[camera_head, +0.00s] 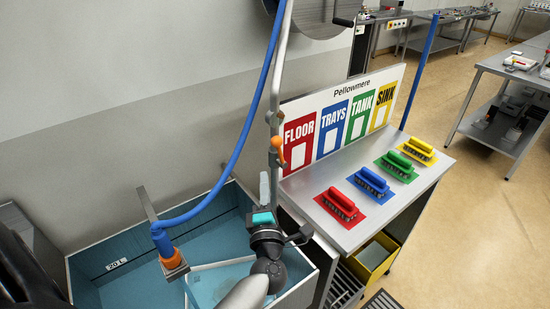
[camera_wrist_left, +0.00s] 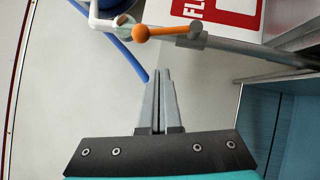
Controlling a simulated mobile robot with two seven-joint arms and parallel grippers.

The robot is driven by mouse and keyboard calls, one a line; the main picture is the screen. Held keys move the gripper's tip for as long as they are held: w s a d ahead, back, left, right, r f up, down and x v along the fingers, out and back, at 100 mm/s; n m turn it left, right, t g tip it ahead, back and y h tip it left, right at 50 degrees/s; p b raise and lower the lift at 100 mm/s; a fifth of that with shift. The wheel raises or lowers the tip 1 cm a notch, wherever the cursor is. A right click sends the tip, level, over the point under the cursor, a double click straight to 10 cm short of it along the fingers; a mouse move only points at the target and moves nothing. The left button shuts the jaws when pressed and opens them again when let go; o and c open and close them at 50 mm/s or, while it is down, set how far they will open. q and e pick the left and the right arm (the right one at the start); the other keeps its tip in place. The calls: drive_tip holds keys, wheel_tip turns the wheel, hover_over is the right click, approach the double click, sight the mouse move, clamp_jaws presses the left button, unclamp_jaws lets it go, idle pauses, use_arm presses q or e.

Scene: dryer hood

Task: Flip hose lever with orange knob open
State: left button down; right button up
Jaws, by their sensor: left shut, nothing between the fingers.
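The orange knob (camera_head: 277,143) is on a short orange lever at the valve of the grey upright pipe (camera_head: 273,100), left of the FLOOR sign. In the left wrist view the round orange knob (camera_wrist_left: 141,33) and its lever lie near the top, beside the grey pipe (camera_wrist_left: 240,47). My left gripper (camera_head: 264,180) is below the knob, in front of the pipe. Its fingers (camera_wrist_left: 160,74) are together and empty, pointing toward the lever with a gap between them and the knob. My right gripper is not in view.
A blue hose (camera_head: 240,140) curves down to a nozzle (camera_head: 171,258) over the blue-walled basin (camera_head: 90,285). To the right, a steel table (camera_head: 345,235) carries red, blue, green and yellow brushes before a sign board (camera_head: 342,115). A wall stands behind.

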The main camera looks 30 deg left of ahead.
sight(280, 149)
use_arm(q)
drive_tip(key=w+a+r, duration=0.1)
drive_tip(key=w, duration=0.6)
drive_tip(key=shift+a+r+p, duration=0.2)
drive_tip(key=shift+r+p, duration=0.05)
drive_tip(key=shift+p, duration=0.1)
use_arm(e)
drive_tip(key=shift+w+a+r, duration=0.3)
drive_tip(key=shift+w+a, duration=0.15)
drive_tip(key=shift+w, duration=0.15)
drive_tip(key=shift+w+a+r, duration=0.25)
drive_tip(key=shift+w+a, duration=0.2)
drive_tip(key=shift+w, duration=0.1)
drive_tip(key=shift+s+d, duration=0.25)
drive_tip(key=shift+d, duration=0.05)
use_arm(q)
drive_tip(key=shift+w+d+r, duration=0.35)
drive_tip(key=shift+w+r, duration=0.25)
drive_tip(key=shift+w, duration=0.1)
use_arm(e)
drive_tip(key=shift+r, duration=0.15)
